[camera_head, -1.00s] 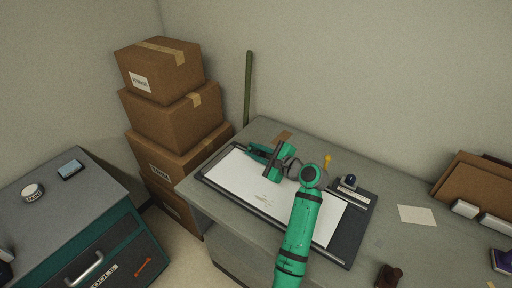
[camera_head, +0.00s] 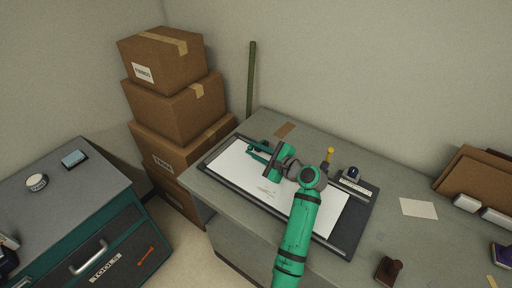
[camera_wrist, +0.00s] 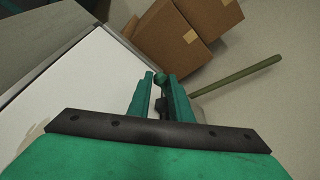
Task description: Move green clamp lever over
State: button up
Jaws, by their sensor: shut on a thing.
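In the wrist view my gripper (camera_wrist: 160,98) has its two green fingers closed around a small clamp lever (camera_wrist: 160,77) with a green rounded end and a dark stem. In the head view my gripper (camera_head: 258,153) is above the far left end of a clipboard-like board (camera_head: 208,177) with a white sheet. The lever is too small to make out clearly there, beside the green fingers. My wrist and arm hide the middle of the board.
Stacked cardboard boxes (camera_head: 172,105) and a green pole (camera_head: 251,80) stand left of the desk (camera_head: 405,240). A dark-topped stamp (camera_head: 352,174) and a yellow-topped piece (camera_head: 329,155) are right of my wrist. A brown stamp (camera_head: 388,270) sits near the front. A tool cabinet (camera_head: 75,200) stands at left.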

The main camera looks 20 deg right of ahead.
jog(key=shift+f, duration=0.1)
jog(key=shift+a+f, duration=0.2)
jog(key=shift+f, duration=0.25)
jog(key=o, duration=0.9)
jog(key=shift+c, duration=0.2)
jog(key=shift+a, duration=0.1)
jog(key=shift+s+d, duration=0.15)
jog(key=shift+d, duration=0.05)
jog(key=v, duration=1)
jog(key=shift+s+a, duration=0.1)
jog(key=shift+s, duration=0.05)
